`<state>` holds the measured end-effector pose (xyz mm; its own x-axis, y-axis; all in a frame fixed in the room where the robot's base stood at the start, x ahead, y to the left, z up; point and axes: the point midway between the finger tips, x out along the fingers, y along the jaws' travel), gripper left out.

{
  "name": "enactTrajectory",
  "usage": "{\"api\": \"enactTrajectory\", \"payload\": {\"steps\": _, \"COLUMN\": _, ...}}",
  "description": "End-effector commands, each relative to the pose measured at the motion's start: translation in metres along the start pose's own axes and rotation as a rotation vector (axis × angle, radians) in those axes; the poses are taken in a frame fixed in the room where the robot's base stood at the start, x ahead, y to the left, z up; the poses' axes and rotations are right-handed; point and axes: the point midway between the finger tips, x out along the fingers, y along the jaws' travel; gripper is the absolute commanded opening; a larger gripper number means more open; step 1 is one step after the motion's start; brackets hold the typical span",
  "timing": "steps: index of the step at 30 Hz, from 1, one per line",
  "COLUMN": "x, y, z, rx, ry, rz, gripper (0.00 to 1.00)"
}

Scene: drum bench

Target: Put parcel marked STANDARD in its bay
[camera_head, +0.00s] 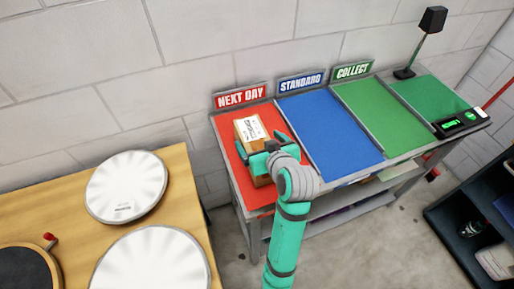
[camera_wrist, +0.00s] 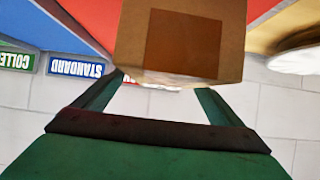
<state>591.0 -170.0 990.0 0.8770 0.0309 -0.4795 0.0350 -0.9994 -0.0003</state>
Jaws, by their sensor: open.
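A brown parcel (camera_head: 248,130) with a white label lies in the red NEXT DAY bay (camera_head: 262,198); the label's print is too small to read. The parcel also shows close up in the wrist view (camera_wrist: 228,50), with a darker brown patch on its face. My gripper (camera_head: 262,144) is over the parcel with its green fingers apart, and my arm hides part of the box. In the wrist view my open gripper (camera_wrist: 160,88) has its fingertips close to the parcel; I cannot tell whether they touch. The blue STANDARD bay (camera_head: 330,135) is empty, just right of the red one.
The green COLLECT bay (camera_head: 378,118) is empty. Thin raised dividers separate the bays, and signs stand along the back wall. A darker green panel (camera_head: 428,95), a small display unit (camera_head: 460,122) and a black post-mounted device (camera_head: 432,22) are at the right. A wooden drum table (camera_head: 60,215) stands left.

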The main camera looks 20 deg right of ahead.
Motion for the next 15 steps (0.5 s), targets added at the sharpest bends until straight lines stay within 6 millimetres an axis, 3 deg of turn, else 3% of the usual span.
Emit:
{"api": "enactTrajectory", "payload": {"steps": 9, "x": 0.039, "y": -0.005, "z": 0.001, "rx": 0.0, "ry": -0.001, "rz": -0.001, "gripper": 0.91}}
{"api": "enactTrajectory", "payload": {"steps": 15, "x": 0.051, "y": -0.006, "z": 0.002, "rx": 0.0, "ry": 0.0, "rz": -0.001, "gripper": 0.91}}
